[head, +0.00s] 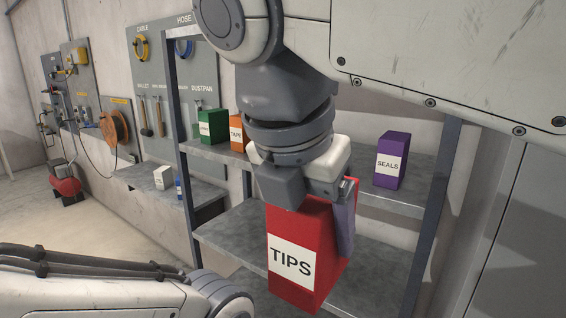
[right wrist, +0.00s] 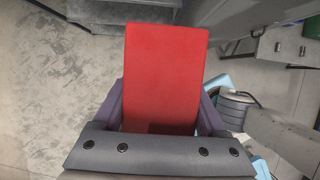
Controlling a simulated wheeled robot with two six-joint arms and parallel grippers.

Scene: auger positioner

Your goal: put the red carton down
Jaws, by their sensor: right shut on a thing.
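The red carton (head: 296,262) has a white label reading TIPS. My right gripper (head: 345,205) is shut on it from above and holds it upright in front of the shelf unit. In the right wrist view the red carton (right wrist: 165,75) fills the space between the two fingers of my right gripper (right wrist: 160,115). Whether the carton's bottom touches anything cannot be told. My left arm shows at the lower left of the head view, but its gripper is out of view.
The grey shelf unit (head: 230,235) stands behind the carton. Its upper shelf bears a purple SEALS carton (head: 391,160), an orange TAPE carton (head: 238,132) and a green carton (head: 212,126). The visible left part of the lower shelf is bare. A low ledge (head: 185,195) holds small boxes.

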